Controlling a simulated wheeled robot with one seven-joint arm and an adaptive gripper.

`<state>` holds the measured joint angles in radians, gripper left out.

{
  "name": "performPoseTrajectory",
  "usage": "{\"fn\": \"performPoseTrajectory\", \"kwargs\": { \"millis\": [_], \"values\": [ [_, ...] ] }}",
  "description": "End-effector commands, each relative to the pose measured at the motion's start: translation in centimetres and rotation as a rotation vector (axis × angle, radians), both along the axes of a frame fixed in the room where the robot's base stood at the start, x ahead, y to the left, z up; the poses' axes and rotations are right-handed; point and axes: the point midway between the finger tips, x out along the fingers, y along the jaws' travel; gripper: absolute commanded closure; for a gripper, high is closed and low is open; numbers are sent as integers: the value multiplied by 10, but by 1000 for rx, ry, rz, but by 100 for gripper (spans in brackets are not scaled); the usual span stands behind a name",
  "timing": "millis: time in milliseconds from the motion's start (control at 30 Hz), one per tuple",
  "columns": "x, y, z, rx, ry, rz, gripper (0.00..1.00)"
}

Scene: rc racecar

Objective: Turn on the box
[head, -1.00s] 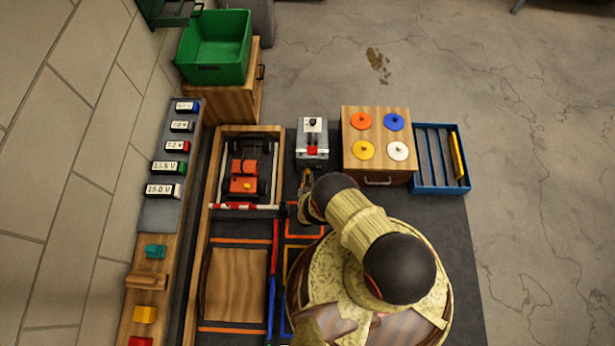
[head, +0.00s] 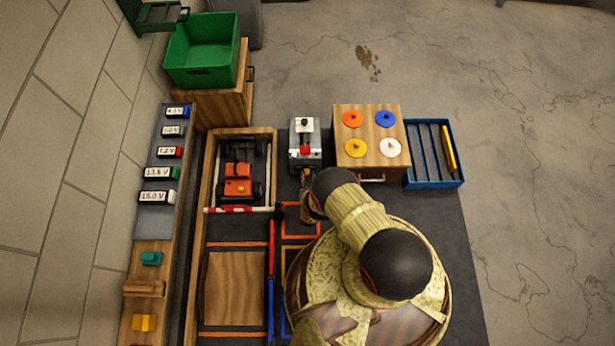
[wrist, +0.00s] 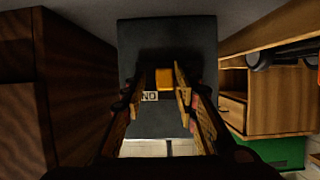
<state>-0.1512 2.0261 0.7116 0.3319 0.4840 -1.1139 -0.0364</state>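The box (head: 296,153) is a small grey unit with a red part and a dark knob on top, standing on the dark mat. In the wrist view the box's dark grey front (wrist: 150,45) fills the middle. It carries an orange-yellow button or switch (wrist: 164,79) and a white label (wrist: 149,96) that seems to read "ON" upside down. My gripper (wrist: 160,88) is open, its fingers on either side of the switch with nothing visibly held. Contact cannot be told. In the head view my gripper (head: 307,180) is at the box's near side, partly hidden by my arm.
A wooden block with coloured discs (head: 368,155) stands close right of the box, with a blue slotted tray (head: 434,184) beyond. A wooden-framed bay with a red car (head: 238,187) is on the left. A green bin (head: 200,75) is farther back.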

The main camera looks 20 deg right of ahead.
Motion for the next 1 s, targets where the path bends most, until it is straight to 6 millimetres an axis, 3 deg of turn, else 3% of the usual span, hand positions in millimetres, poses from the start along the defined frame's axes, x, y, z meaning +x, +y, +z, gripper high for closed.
{"fn": "performPoseTrajectory", "kwargs": {
  "millis": [533, 1000],
  "values": [
    [-8, 5, 4, 1, 1, 5, 64],
    [-84, 30, 37, -1, 2, 7, 64]
  ]
}}
